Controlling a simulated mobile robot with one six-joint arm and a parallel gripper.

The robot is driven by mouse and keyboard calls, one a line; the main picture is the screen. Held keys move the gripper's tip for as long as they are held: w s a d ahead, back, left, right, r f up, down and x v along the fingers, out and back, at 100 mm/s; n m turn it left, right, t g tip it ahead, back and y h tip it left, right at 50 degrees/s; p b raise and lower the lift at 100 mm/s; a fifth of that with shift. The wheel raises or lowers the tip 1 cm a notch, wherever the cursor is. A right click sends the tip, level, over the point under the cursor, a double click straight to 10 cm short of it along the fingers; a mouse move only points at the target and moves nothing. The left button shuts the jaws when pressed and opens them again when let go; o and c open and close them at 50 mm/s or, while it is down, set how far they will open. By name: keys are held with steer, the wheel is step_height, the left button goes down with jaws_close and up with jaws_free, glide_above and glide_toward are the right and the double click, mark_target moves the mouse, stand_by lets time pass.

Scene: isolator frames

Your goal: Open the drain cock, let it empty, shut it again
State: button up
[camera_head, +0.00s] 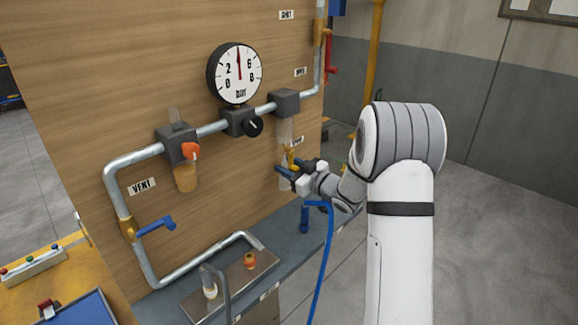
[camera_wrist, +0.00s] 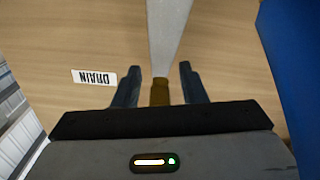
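The brass drain cock (camera_head: 291,155) sits under a translucent bowl (camera_head: 285,131) that hangs from a grey block on the pipe. In the wrist view a brass piece (camera_wrist: 160,92) shows below the pale bowl (camera_wrist: 168,30), beside an upside-down DRAIN label (camera_wrist: 94,77). My gripper (camera_wrist: 159,85) has its two dark fingers on either side of this brass piece, with a gap on each side. In the head view my gripper (camera_head: 288,171) is at the board, close to the cock. Whether the cock is open is not clear.
A round gauge (camera_head: 238,73) points near the middle of its scale. An orange-knobbed filter (camera_head: 186,174), a blue lever valve (camera_head: 155,227) and a red lever valve (camera_head: 330,57) are on the pipework. A blue hose (camera_head: 323,258) hangs by the narrow ledge (camera_head: 290,250).

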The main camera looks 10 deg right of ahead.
steer(key=shift+c, duration=0.4)
jaws_close()
